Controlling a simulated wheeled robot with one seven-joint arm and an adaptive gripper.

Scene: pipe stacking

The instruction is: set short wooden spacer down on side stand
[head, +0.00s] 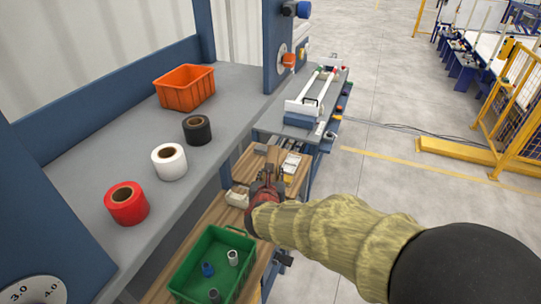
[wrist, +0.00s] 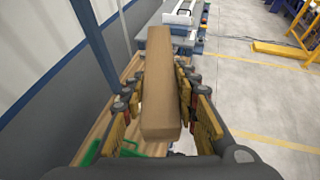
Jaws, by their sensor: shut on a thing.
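The short wooden spacer (wrist: 162,92) is a plain brown block, lying lengthwise between the fingers of my gripper (wrist: 160,78) in the wrist view. My gripper is shut on its two long sides. In the head view my gripper (head: 268,180) is above a lower wooden-topped surface (head: 212,216), which may be the side stand. I cannot tell the gap between spacer and wood. My gripper and arm hide part of that top.
A green crate (head: 190,252) with several small pipe pieces stands on the wooden top, nearer than my gripper. Pale boxes (head: 291,165) lie near my gripper. The grey bench (head: 82,182) at left holds tape rolls and an orange bin (head: 184,92). Open floor lies at right.

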